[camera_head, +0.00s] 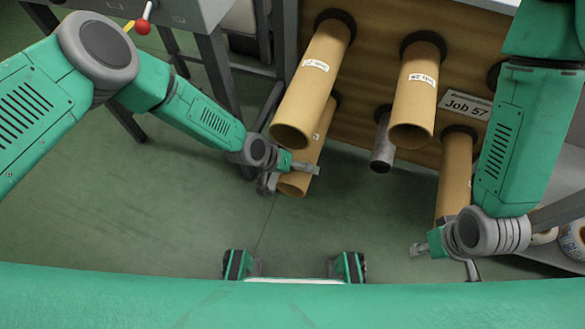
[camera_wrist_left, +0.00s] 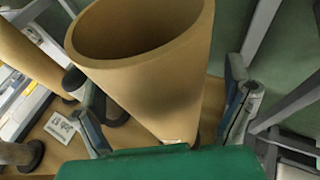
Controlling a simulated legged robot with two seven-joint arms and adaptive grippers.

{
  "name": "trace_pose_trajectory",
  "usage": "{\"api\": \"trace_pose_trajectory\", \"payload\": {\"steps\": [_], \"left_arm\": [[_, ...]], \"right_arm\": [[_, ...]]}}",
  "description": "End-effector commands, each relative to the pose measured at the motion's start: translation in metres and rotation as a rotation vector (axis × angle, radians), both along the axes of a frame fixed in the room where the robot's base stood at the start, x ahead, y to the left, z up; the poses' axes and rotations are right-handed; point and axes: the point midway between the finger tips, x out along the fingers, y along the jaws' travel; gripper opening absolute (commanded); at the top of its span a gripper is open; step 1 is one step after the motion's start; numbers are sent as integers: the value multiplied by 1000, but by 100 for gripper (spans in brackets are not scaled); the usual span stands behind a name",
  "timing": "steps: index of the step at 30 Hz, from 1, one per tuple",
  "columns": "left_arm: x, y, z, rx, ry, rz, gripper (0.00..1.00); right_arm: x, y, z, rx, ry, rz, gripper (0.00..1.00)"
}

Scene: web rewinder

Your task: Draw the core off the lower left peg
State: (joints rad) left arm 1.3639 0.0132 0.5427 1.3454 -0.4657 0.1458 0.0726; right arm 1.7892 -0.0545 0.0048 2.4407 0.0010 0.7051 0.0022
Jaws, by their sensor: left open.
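The lower left core (camera_head: 298,182), a brown cardboard tube, sits below the upper left core on the board, with its open end toward me. Its peg is hidden. My left gripper (camera_head: 290,176) is at the core's near end. In the left wrist view a core (camera_wrist_left: 165,85) with its hollow mouth stands between my two spread fingers, one on each side. Gaps show beside it, so the fingers look open around it. My right gripper (camera_head: 445,261) is at the lower right, in front of the lower right core, its fingers apart and empty.
The upper left core (camera_head: 315,85), upper middle core (camera_head: 415,92) and lower right core (camera_head: 455,170) stick out from the brown board (camera_head: 375,45). A bare grey peg (camera_head: 382,150) is between them. A grey metal frame (camera_head: 215,75) stands left. The green floor is clear.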

Motion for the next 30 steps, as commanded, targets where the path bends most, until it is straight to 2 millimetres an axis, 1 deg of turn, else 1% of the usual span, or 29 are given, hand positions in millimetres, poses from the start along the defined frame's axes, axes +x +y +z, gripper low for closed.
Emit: {"api": "trace_pose_trajectory", "payload": {"steps": [7, 8, 9, 11, 12, 13, 14, 26, 30], "left_arm": [[0, 0, 0, 0, 0, 0, 95], [0, 0, 0, 0, 0, 0, 91], [0, 0, 0, 0, 0, 0, 77], [0, 0, 0, 0, 0, 0, 56], [0, 0, 0, 0, 0, 0, 42], [0, 0, 0, 0, 0, 0, 32], [0, 0, 0, 0, 0, 0, 26], [1, 0, 4, -1, -2, 1, 26], [-4, 1, 5, 0, 0, 0, 26]], "right_arm": [[0, 0, 0, 0, 0, 0, 40], [0, 0, 0, 0, 0, 0, 40], [0, 0, 0, 0, 0, 0, 40], [0, 0, 0, 0, 0, 0, 40], [0, 0, 0, 0, 0, 0, 40], [0, 0, 0, 0, 0, 0, 40], [0, 0, 0, 0, 0, 0, 40], [0, 0, 0, 0, 0, 0, 40], [0, 0, 4, 0, 0, 0, 40]]}}
